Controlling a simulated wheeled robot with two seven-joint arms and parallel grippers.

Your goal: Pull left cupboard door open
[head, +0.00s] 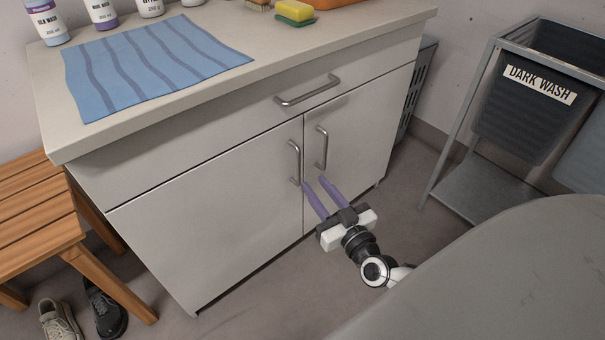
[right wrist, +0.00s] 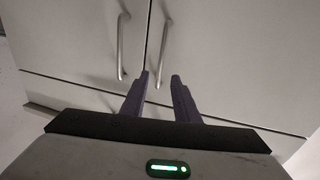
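The left cupboard door (head: 215,215) is shut, flush with the right door (head: 365,135). Its vertical metal handle (head: 294,163) sits near the middle seam. It also shows in the right wrist view (right wrist: 121,48), left of the fingers. The right door's handle (head: 322,148) stands just beside it. My right gripper (head: 313,181) has two purple fingers, spread apart with nothing between them. Its fingertips are close in front of the doors, by the lower ends of the handles; I cannot tell whether they touch anything. My left gripper is not in view.
A drawer with a horizontal handle (head: 307,91) is above the doors. The counter (head: 270,40) holds a blue cloth, bottles and a sponge. A wooden bench (head: 40,215) with shoes below stands left. A laundry rack (head: 485,190) stands right. The floor before the left door is clear.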

